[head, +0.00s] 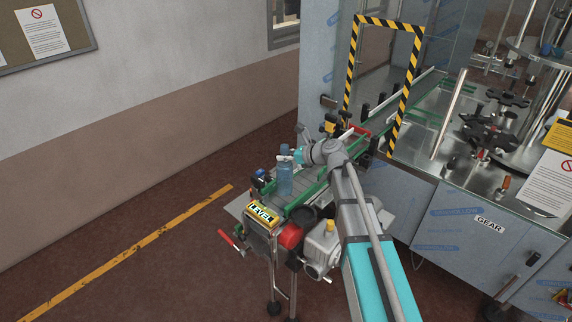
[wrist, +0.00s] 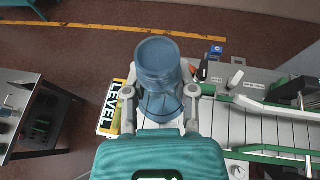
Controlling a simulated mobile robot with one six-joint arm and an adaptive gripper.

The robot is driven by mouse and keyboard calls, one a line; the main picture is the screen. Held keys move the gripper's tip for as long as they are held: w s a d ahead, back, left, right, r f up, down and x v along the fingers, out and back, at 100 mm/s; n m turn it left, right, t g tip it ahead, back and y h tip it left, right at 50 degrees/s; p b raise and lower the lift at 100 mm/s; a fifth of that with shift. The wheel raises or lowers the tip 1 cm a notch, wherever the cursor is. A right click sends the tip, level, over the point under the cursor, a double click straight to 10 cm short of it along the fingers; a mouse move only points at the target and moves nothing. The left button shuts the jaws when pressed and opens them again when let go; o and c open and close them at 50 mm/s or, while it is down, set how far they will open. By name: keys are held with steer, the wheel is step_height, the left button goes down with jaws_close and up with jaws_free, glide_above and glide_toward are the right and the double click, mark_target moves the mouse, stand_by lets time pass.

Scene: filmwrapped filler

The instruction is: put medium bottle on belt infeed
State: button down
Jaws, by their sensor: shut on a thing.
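The medium bottle (head: 285,176) is blue, translucent and upright over the near end of the belt infeed (head: 310,184). I cannot tell whether its base touches the belt. My gripper (head: 292,154) is shut on its upper part. In the wrist view the bottle (wrist: 158,65) is seen from above, between the two grey fingers of my gripper (wrist: 158,98). The bottle hides the belt directly beneath it. The grey slatted belt (wrist: 245,124) runs to the right there, between green rails.
A yellow LEVEL sign (head: 262,215), a red knob (head: 290,236) and a motor housing (head: 322,246) are at the belt's near end. A striped yellow-black frame (head: 401,120) spans the belt farther back. The visible belt is clear.

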mark_target(291, 163)
steer(key=shift+w+f+b, duration=0.4)
steer(key=shift+f+b, duration=0.2)
steer(key=shift+f, duration=0.15)
steer(key=shift+f+b, duration=1.2)
steer(key=shift+f, duration=0.1)
steer(key=shift+c, duration=2.1)
jaws_free()
steer(key=shift+r, duration=0.2)
steer(key=p+v, duration=0.4)
steer(key=v, duration=0.8)
steer(key=shift+p, duration=0.35)
